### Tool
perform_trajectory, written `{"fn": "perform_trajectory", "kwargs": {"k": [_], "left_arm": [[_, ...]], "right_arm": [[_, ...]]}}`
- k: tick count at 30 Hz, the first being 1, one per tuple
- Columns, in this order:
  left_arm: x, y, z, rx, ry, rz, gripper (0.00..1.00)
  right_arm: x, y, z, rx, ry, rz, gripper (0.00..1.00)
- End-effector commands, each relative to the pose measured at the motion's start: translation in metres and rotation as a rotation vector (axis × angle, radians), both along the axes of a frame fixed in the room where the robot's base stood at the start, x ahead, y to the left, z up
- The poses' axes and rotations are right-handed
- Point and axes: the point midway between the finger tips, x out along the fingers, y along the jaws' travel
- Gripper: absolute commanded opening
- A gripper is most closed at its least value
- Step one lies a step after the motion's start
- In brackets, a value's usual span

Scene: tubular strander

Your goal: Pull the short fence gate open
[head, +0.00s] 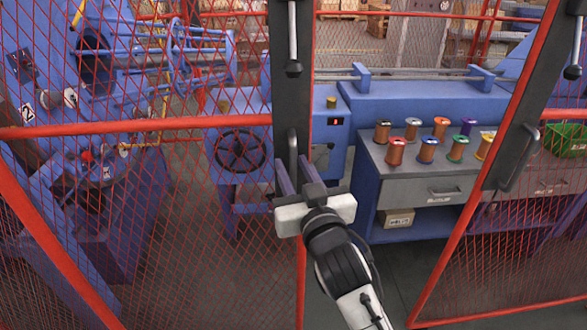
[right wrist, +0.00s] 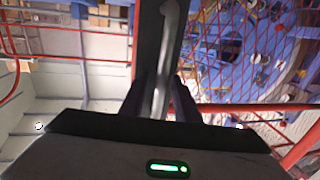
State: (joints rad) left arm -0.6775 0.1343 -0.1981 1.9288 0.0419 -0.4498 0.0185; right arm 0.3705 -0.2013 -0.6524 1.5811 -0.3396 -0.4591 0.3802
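A red-framed mesh fence panel (head: 150,126) fills the left of the head view, with a dark post (head: 292,95) along its right edge. A grey upright handle (head: 293,150) is on that post; it also shows in the right wrist view (right wrist: 168,30). My right gripper (head: 298,172) is at the handle's lower part, its two fingers apart on either side of it. In the right wrist view, the handle runs between the fingers (right wrist: 160,95); firm contact is not clear. My left gripper is out of view.
Another red-framed panel with a dark post and handle (head: 517,158) stands at the right. Between the panels I see a grey drawer bench (head: 400,188) with several coloured spools. Blue machinery (head: 90,180) stands behind the left mesh.

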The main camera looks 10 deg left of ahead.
Motion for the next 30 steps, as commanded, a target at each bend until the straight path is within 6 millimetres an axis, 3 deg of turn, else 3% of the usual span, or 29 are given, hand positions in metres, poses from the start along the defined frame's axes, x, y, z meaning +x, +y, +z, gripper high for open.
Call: {"fn": "perform_trajectory", "kwargs": {"k": [11, 24, 30], "left_arm": [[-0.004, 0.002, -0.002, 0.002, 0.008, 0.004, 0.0], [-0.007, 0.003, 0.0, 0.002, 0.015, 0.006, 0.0], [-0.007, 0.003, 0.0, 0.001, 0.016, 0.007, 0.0]], "right_arm": [[0.001, -0.001, 0.007, 0.001, -0.003, -0.002, 0.31], [0.0, 0.0, 0.084, 0.003, -0.004, 0.0, 0.31], [0.001, -0.001, 0.099, 0.001, -0.001, -0.001, 0.31]]}}
